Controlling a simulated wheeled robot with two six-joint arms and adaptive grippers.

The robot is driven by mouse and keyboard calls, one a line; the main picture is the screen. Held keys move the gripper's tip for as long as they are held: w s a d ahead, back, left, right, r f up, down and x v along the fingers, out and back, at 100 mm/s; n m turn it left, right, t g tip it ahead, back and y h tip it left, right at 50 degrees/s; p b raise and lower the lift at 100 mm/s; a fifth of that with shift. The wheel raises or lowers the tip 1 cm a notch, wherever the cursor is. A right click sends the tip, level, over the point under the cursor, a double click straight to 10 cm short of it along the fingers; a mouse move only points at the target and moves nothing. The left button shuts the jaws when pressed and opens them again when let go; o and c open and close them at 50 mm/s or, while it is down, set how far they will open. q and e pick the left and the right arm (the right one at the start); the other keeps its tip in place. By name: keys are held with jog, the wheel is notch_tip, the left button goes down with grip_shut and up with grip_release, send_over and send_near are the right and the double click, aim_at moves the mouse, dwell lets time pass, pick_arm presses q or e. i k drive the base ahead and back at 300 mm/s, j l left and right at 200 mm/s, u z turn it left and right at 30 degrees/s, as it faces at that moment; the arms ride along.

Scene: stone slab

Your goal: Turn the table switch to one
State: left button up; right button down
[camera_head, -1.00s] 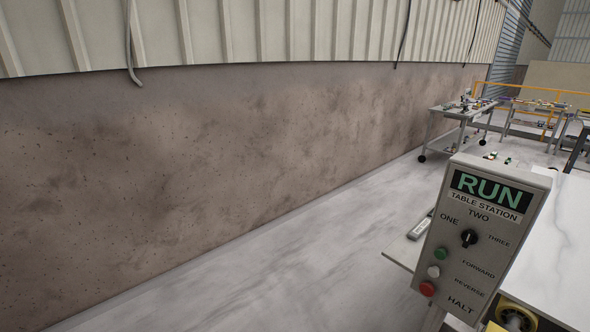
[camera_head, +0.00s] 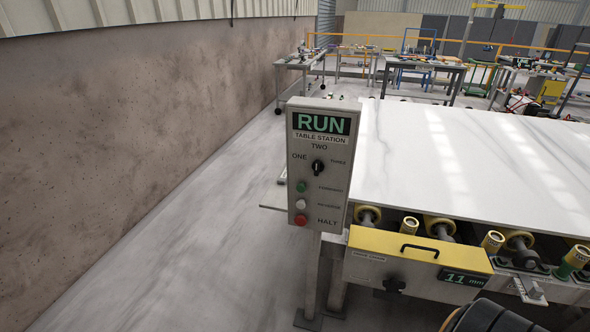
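The table switch (camera_head: 318,168) is a small black rotary knob on a grey control box (camera_head: 339,205) in the head view. Its labels read ONE at upper left, TWO above and THREE at upper right. The knob looks roughly upright, towards TWO, but its pointer is too small to be sure. Below it are a green button (camera_head: 302,187), a white button (camera_head: 301,204) and a red button (camera_head: 300,220). The box's display reads RUN above the words TABLE STATION. Neither gripper is in view.
The box stands on a post at the left end of a roller table carrying a white stone slab (camera_head: 470,165). A yellow panel with a black handle (camera_head: 420,251) juts out at the front. A brown wall (camera_head: 120,150) runs along the left, with clear floor (camera_head: 210,235) beside it.

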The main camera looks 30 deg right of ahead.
aim_at(318, 166)
jog(key=k+l+z, duration=0.1)
jog(key=z, duration=1.05)
